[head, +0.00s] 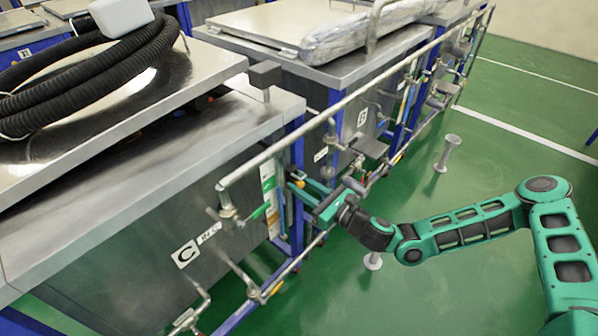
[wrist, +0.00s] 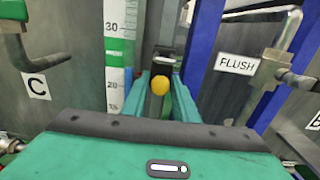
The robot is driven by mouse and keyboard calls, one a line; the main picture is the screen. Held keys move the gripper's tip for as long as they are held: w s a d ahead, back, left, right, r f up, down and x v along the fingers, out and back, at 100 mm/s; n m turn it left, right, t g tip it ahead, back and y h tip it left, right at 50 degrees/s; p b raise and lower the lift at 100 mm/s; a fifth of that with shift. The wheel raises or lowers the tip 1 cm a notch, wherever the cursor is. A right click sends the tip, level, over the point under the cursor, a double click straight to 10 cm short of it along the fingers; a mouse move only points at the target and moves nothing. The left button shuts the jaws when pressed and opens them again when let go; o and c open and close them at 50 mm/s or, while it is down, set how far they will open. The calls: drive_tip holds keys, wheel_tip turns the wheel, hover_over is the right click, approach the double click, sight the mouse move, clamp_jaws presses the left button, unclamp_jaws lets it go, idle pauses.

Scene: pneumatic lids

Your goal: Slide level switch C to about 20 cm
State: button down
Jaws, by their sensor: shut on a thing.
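Level switch C shows in the wrist view as a slider with a yellow knob (wrist: 160,85) on a dark upright rail. My gripper (wrist: 161,90) has its green fingers on both sides of the slider and is shut on it. A white scale (wrist: 117,60) with a green band stands just left of the rail, with 30 above and 20 lower. The knob appears level with the 20 in this view, seen at an angle. In the head view my gripper (head: 300,183) reaches to the corner of tank C (head: 120,225), and my fingers partly hide the switch.
A long pipe rail (head: 300,120) runs along the tank fronts above my gripper. A C label (wrist: 37,86) is left of the scale, and a FLUSH label (wrist: 237,64) with a pipe is on the right. Open green floor (head: 480,170) lies to the right.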

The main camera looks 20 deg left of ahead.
drive_tip(key=shift+s+f, duration=0.15)
drive_tip(key=shift+f, duration=1.9)
drive_tip(key=c, duration=1.5)
unclamp_jaws()
drive_tip(key=shift+c, duration=0.2)
drive_tip(key=shift+r, duration=0.1)
drive_tip(key=shift+v, duration=2.95)
drive_tip(key=shift+d, duration=0.1)
drive_tip(key=v, duration=1)
drive_tip(key=shift+d, duration=0.35)
